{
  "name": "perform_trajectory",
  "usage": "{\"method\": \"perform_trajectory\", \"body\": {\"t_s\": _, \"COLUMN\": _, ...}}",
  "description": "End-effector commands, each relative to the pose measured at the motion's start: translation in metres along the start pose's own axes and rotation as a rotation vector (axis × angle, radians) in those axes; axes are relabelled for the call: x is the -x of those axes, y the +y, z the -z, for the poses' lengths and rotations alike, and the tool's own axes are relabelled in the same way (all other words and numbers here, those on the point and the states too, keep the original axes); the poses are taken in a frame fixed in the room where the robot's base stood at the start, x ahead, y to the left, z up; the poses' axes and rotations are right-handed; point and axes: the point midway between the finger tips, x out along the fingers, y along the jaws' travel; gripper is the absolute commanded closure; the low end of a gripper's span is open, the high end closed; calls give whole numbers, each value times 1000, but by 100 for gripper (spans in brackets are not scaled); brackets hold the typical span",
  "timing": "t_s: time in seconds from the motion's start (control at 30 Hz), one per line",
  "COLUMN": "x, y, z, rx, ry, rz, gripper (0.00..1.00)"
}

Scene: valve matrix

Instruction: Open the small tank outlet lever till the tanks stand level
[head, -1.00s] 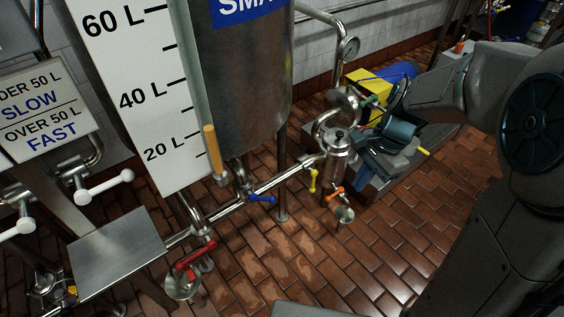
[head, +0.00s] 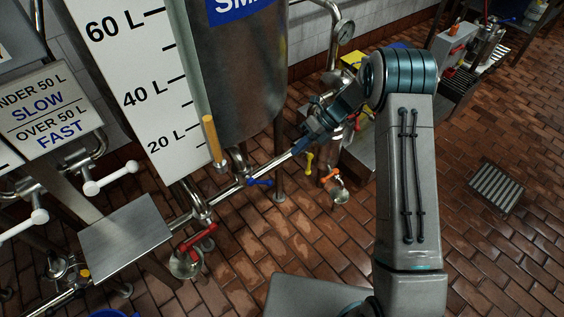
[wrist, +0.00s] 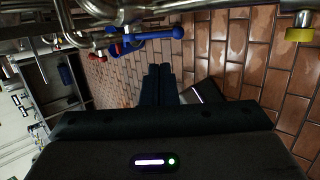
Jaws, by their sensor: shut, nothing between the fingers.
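The small tank (head: 238,80) is a steel cylinder with a partly cut-off blue label. My gripper (head: 300,146) is shut and empty, right of and above the blue lever in the head view. Its closed fingers also show in the wrist view (wrist: 160,72). The sight tube (head: 211,140) has an amber column with its top slightly above the 20 L mark. The other tank's level is not visible.
A red lever (head: 195,240) is lower left on the same pipe. A yellow lever (head: 309,163) and an orange lever (head: 331,176) stand to the right. White-knobbed levers (head: 110,180) and a steel plate (head: 125,235) are at left. Tiled floor in front is clear.

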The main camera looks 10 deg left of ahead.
Motion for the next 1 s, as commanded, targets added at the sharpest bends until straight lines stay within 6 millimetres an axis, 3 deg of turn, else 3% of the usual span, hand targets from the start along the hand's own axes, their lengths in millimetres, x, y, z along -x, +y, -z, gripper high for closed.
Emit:
{"method": "perform_trajectory", "body": {"t_s": 0.4, "x": -85, "y": -2, "z": 1, "rx": 3, "ry": 4, "rz": -1, "gripper": 100}}
{"method": "perform_trajectory", "body": {"t_s": 0.6, "x": -118, "y": -2, "z": 1, "rx": 3, "ry": 2, "rz": 1, "gripper": 100}}
{"method": "perform_trajectory", "body": {"t_s": 0.8, "x": -132, "y": -1, "z": 1, "rx": 3, "ry": 1, "rz": 1, "gripper": 100}}
{"method": "perform_trajectory", "body": {"t_s": 1.0, "x": -134, "y": 0, "z": 0, "rx": 3, "ry": 0, "rz": 1, "gripper": 100}}
